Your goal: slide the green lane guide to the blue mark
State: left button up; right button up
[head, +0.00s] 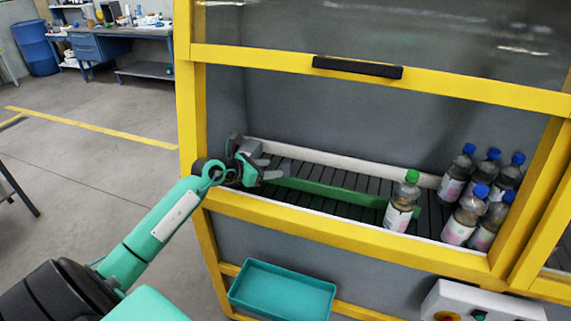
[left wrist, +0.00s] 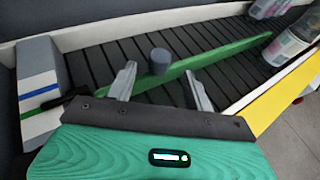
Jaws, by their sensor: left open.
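The green lane guide (head: 332,191) is a long bar lying along the dark slatted conveyor. In the left wrist view the guide (left wrist: 225,53) runs away to the upper right, with a grey round knob (left wrist: 160,61) at its near part. My left gripper (head: 271,168) is open at the guide's left end. In the left wrist view its fingers (left wrist: 158,82) stand either side of the knob, apart from it. The blue mark (left wrist: 38,91) is a stripe on a pale block at the left, with a dark pointer just below it. My right gripper is out of view.
A green-capped bottle (head: 400,203) stands on the conveyor by the guide's right part. Several blue-capped bottles (head: 461,217) stand at the right end. A yellow frame (head: 350,238) borders the opening, and a teal tray (head: 282,291) is below.

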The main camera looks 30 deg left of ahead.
aim_at(283, 164)
pick_arm(q)
jog(key=p+x, duration=0.1)
jog(key=x, duration=0.6)
jog(key=shift+p, duration=0.3)
grip_shut()
jog(key=shift+w+a+f+b, duration=0.1)
jog(key=shift+w+a+b, duration=0.1)
jog(key=shift+w+b, duration=0.7)
jog(key=shift+w+a, duration=0.1)
jog(key=shift+w, duration=0.45)
grip_release()
jog(key=shift+s, duration=0.15)
